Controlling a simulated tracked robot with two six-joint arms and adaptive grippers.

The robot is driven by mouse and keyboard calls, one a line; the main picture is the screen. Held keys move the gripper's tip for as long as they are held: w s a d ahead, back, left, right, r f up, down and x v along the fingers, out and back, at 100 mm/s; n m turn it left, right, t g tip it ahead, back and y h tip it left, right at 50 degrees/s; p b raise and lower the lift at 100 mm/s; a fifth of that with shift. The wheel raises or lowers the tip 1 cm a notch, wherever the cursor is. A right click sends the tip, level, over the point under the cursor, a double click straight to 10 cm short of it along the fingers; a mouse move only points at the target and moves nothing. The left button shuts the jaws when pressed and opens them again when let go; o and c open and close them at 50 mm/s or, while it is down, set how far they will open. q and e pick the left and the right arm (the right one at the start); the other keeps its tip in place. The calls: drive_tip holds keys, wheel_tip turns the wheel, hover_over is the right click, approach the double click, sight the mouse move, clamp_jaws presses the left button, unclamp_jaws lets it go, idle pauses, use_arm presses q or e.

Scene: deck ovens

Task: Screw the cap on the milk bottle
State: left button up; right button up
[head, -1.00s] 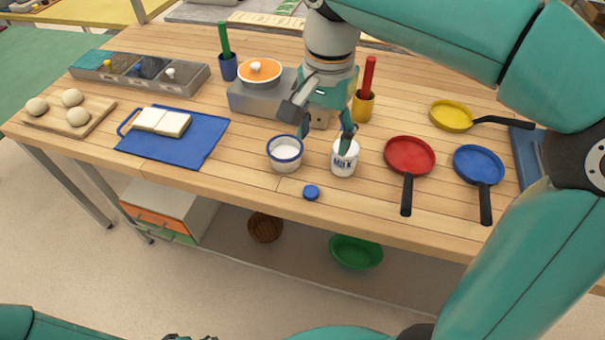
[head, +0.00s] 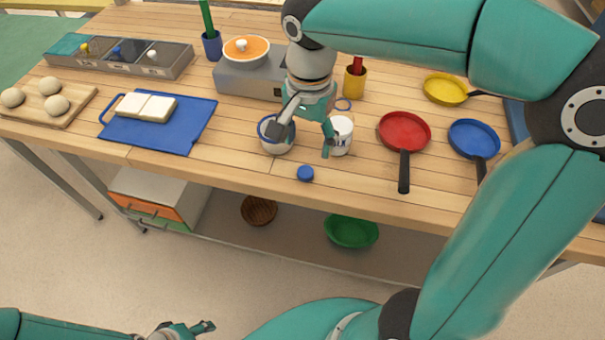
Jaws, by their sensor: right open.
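The blue cap (head: 305,173) lies on the wooden table near its front edge. The white milk bottle (head: 341,138) stands upright behind it and to the right, its lettering partly covered by a gripper finger. A thin blue ring shows above the bottle's white body, seemingly at its mouth. My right gripper (head: 302,141) is open and empty, pointing down, above and behind the cap in the picture. One finger overlaps the white cup, the other the bottle's left side; contact cannot be told. My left gripper (head: 190,329) is low at the bottom edge, away from the table; its opening is unclear.
The blue-rimmed white cup (head: 277,146) stands close left of the bottle. A red pan (head: 404,131) and a blue pan (head: 473,138) lie to the right. A stove (head: 245,78) and yellow holder (head: 354,84) stand behind. Bare wood surrounds the cap.

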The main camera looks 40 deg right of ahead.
sight(305, 172)
drive_tip(key=shift+f, duration=1.75)
drive_tip(key=shift+a+f, duration=0.15)
drive_tip(key=shift+f, duration=1.15)
drive_tip(key=shift+a+f, duration=0.15)
drive_tip(key=shift+f, duration=1.15)
drive_tip(key=c, duration=0.8)
